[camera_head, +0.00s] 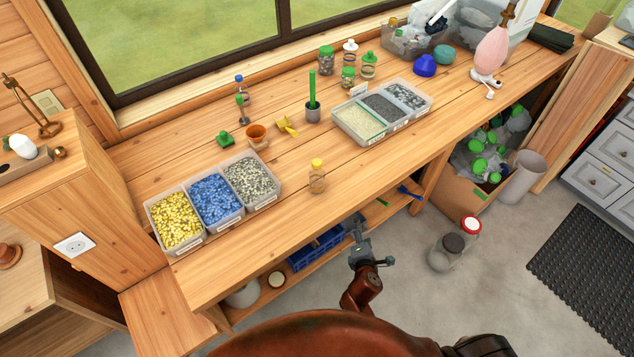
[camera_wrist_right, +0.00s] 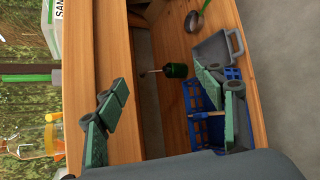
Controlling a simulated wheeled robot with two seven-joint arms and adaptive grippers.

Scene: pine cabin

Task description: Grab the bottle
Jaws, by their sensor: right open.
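A small clear bottle with a yellow cap (camera_head: 317,178) stands upright near the front edge of the workbench (camera_head: 245,262), right of the bins. In the right wrist view an amber-tinted bottle with an orange-yellow cap (camera_wrist_right: 52,140) shows at the left edge, apparently the same one. My right gripper (camera_head: 358,232) is in front of the bench edge, below and to the right of the bottle, apart from it. Its green-padded fingers are spread with nothing between them (camera_wrist_right: 168,112). My left gripper is not in view.
Bins of yellow, blue and grey pieces (camera_head: 213,200) stand left of the bottle. A divided grey tray (camera_head: 372,139) is behind and to the right. A blue crate (camera_head: 316,248) sits on the shelf below the bench. Jars (camera_head: 446,252) stand on the floor. The bench around the bottle is clear.

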